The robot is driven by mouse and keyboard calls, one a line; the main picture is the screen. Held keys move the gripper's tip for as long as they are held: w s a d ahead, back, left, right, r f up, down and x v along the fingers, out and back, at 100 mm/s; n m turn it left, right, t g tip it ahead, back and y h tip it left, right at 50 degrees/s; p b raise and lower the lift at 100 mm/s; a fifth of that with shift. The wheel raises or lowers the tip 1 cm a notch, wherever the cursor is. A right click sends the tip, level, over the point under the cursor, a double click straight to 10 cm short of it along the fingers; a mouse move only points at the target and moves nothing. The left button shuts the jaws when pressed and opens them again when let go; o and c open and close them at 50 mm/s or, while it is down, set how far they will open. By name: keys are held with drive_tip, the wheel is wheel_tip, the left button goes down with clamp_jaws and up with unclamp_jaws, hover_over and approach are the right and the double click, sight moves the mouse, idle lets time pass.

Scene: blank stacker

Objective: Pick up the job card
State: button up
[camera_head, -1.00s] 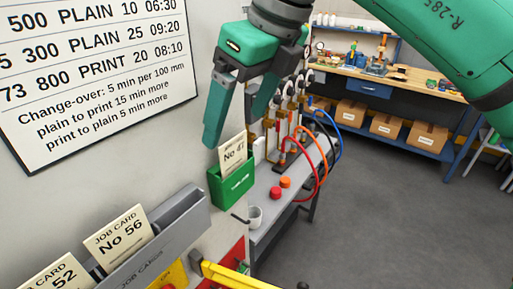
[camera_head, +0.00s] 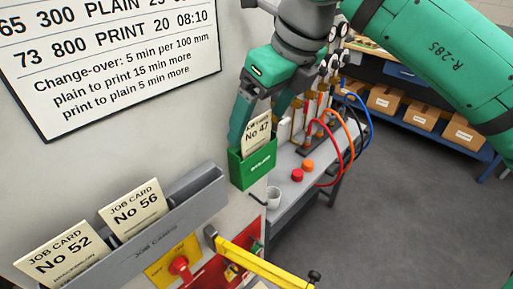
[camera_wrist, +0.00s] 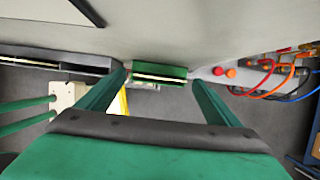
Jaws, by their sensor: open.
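A cream job card No 47 (camera_head: 256,132) stands upright in a small green holder (camera_head: 254,168) on the wall. Two more cards, No 52 (camera_head: 64,252) and No 56 (camera_head: 133,209), stand in a long grey rack marked for job cards (camera_head: 190,203). My gripper (camera_head: 262,132) is open above the green holder, its fingers spread to either side of card No 47. In the wrist view the green holder (camera_wrist: 160,70) lies between and beyond the two fingertips, with the card's thin top edge (camera_wrist: 160,77) showing. I cannot tell whether a finger touches the card.
A printed schedule board (camera_head: 120,65) hangs on the wall at upper left. A yellow bar (camera_head: 262,263) and a red switch on a yellow plate (camera_head: 179,265) are below. A grey bench (camera_head: 292,195) holds red and orange knobs, a cup and coloured hoses. Open floor lies at right.

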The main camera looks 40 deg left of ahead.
sight(257, 123)
drive_tip(key=shift+x, duration=1.55)
drive_tip(key=shift+r, duration=0.1)
drive_tip(key=c, duration=1.4)
drive_tip(key=shift+r, duration=0.1)
